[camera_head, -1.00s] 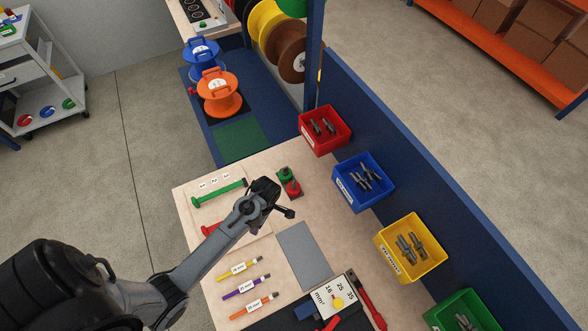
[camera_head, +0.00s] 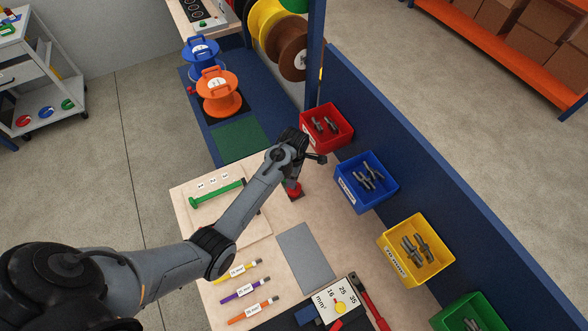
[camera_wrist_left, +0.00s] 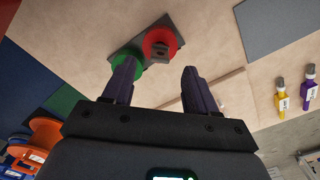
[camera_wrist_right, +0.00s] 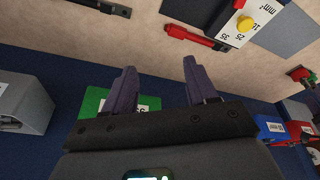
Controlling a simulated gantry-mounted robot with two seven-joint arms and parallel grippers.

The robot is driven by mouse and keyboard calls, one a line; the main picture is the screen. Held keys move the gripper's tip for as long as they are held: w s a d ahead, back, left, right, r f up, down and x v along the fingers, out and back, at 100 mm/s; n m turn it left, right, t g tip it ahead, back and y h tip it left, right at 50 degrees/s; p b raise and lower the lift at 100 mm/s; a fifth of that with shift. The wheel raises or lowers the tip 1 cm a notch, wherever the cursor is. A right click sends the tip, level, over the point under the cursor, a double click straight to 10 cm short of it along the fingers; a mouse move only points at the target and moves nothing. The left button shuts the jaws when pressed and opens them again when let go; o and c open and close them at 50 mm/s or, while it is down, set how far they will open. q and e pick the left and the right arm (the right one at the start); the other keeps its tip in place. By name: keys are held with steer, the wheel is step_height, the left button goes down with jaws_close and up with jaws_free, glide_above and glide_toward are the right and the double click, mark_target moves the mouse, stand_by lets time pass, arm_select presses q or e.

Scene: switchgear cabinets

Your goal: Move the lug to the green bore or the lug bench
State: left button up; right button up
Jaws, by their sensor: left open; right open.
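In the left wrist view, a green round bore piece (camera_wrist_left: 123,53) and a red one (camera_wrist_left: 157,37) sit on a grey plate (camera_wrist_left: 180,22). A small grey piece, apparently a lug (camera_wrist_left: 160,51), is at the red one; how it sits is unclear. My left gripper (camera_wrist_left: 159,80) is open, with nothing visible between its fingers, and faces this plate. My right gripper (camera_wrist_right: 159,75) is open and empty, outside the head view. I cannot identify the lug bench.
Red (camera_head: 340,136), blue (camera_head: 350,200), yellow (camera_head: 393,271) and green (camera_head: 448,318) bins of lugs line the blue wall (camera_head: 440,165). A grey mat (camera_head: 305,258), several marked tools and a size card (camera_head: 335,300) lie on the bench. Cable spools (camera_head: 218,95) stand beyond.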

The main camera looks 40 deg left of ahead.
arm_select(q)
steer(key=shift+f, duration=2.85)
jaws_close()
steer(key=shift+r, duration=0.15)
steer(key=shift+r+p, duration=0.35)
steer(key=shift+p, duration=0.25)
steer(key=shift+r+p, duration=0.25)
steer(key=shift+p, duration=0.1)
